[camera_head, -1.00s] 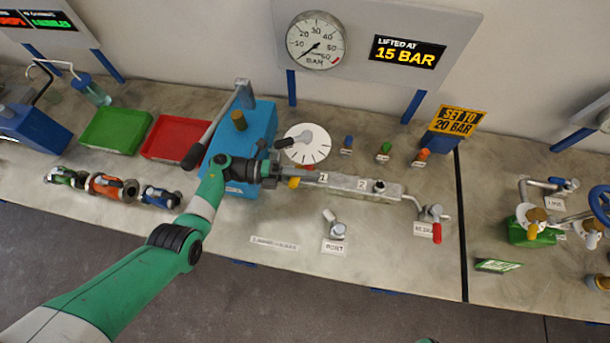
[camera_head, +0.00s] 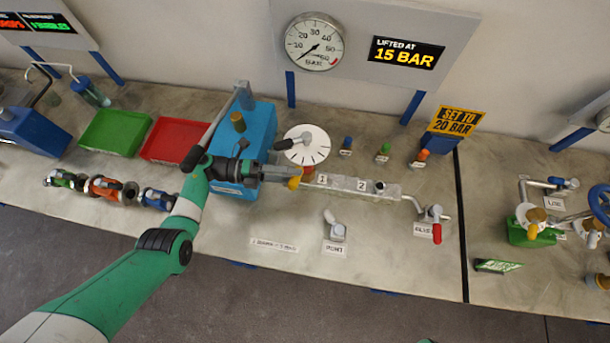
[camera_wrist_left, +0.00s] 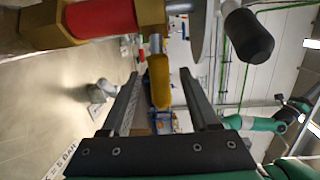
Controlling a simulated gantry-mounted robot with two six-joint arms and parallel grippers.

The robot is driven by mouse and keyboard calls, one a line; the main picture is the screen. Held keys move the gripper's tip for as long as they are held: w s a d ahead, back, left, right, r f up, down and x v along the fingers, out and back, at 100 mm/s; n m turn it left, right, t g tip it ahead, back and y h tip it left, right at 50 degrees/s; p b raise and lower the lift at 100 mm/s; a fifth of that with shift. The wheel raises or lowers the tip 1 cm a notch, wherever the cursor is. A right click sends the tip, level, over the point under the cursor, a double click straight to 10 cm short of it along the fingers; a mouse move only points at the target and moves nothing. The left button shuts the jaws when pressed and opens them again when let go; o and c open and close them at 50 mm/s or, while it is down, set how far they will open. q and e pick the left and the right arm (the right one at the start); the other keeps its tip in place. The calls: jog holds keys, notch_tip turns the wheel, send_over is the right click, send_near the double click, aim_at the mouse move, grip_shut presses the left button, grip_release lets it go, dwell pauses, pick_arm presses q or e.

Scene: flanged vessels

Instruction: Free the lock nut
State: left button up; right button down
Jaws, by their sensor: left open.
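In the head view a red and brass fitting (camera_head: 308,171) stands under the white dial (camera_head: 306,144), with a yellow lever (camera_head: 294,183) beside it. I take the lock nut to be part of this fitting; I cannot tell which part exactly. In the left wrist view the red and brass fitting (camera_wrist_left: 100,17) is large at the top left, and the yellow lever (camera_wrist_left: 160,80) shows between my fingers. My left gripper (camera_head: 292,172) is open at the lever, its fingers (camera_wrist_left: 158,90) on either side; I cannot tell whether they touch it. My right gripper is not recognisable.
A blue block (camera_head: 245,140) with a long black-gripped lever (camera_head: 210,135) stands beside my left wrist. A grey block marked 1 and 2 (camera_head: 350,185) lies to the right, with a red-handled valve (camera_head: 436,228). A small valve (camera_head: 335,228) stands in front. A gauge (camera_head: 314,42) hangs behind.

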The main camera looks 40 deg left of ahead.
pick_arm(q)
jog(key=v, duration=0.7)
jog(key=shift+b, duration=0.4)
